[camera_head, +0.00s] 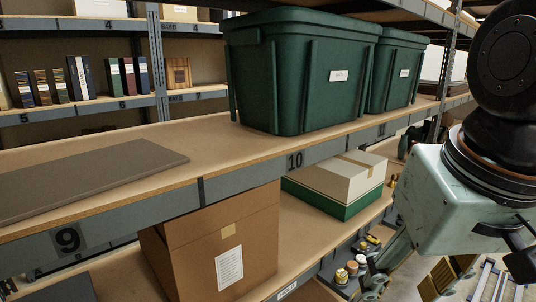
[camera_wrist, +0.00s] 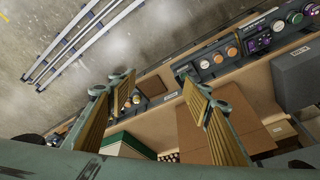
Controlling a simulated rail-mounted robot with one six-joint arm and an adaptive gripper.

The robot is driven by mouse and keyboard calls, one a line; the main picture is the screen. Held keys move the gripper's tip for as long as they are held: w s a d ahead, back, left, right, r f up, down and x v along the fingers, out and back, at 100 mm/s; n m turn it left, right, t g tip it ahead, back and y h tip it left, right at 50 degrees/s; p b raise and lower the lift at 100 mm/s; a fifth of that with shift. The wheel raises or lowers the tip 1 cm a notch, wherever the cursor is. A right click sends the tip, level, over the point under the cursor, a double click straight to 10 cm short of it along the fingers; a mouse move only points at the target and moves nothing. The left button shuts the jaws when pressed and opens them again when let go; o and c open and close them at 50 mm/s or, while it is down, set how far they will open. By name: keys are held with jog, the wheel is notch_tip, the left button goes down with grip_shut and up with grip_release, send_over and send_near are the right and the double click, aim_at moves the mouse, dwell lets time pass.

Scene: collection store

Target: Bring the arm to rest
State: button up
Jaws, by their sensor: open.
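My gripper (camera_wrist: 155,82) shows in the wrist view with its two ribbed tan fingers spread wide apart. Nothing is between them, and they hang over the shelf edge and the floor. In the head view my arm hangs at the right edge, in front of the shelving. Its gripper is partly visible at the lower right, pointing down, and partly cut off by the frame.
Green bins (camera_head: 300,75) stand on the upper shelf beside a flat grey board (camera_head: 85,183). Below are a cardboard box (camera_head: 222,250) and a white-and-green box (camera_head: 340,182). Rails lie on the floor (camera_wrist: 88,38). Small jars sit in a grey tray (camera_wrist: 213,57).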

jog(key=s+d, duration=0.1)
jog(key=s, duration=0.5)
jog(key=shift+d+r+t, duration=0.15)
jog(key=shift+r+t, duration=0.15)
jog(key=shift+r, duration=0.1)
dwell(2.0)
